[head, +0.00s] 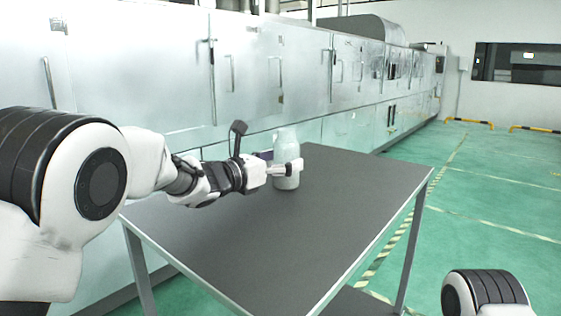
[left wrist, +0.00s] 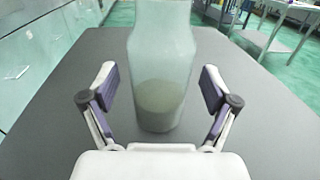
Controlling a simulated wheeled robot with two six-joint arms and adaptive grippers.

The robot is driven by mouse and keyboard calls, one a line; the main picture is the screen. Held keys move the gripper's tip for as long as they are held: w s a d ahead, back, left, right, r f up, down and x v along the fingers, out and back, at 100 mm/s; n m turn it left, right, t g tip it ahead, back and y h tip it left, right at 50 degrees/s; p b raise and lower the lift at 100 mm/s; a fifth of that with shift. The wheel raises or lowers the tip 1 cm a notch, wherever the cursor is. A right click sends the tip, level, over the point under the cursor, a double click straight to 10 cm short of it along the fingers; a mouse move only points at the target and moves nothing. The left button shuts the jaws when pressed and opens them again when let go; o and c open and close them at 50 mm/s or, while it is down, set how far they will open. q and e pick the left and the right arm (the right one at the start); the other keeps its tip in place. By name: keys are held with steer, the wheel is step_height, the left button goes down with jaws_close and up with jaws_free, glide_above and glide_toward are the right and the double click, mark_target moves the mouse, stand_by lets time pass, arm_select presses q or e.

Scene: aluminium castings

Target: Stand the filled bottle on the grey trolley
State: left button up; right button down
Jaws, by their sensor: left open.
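The filled bottle (head: 287,150) is pale and translucent, with greyish contents in its lower part. It stands upright on the dark grey top of the trolley (head: 330,215), towards its far left side. My left gripper (head: 288,170) is at the bottle. In the left wrist view the bottle (left wrist: 160,75) stands between the two spread fingers (left wrist: 160,92), with a gap visible on each side. The left gripper is open. My right gripper is not in view; only part of my right arm shows at the lower right.
A long row of silver cabinets (head: 270,70) runs behind the trolley. The rest of the trolley top is bare. Green floor (head: 480,220) with striped lines lies to the right. Another metal table (left wrist: 270,35) shows at the upper right of the left wrist view.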

arm_select(q)
steer(key=shift+r, duration=0.2)
steer(key=v, duration=1.2)
steer(key=shift+f, duration=0.1)
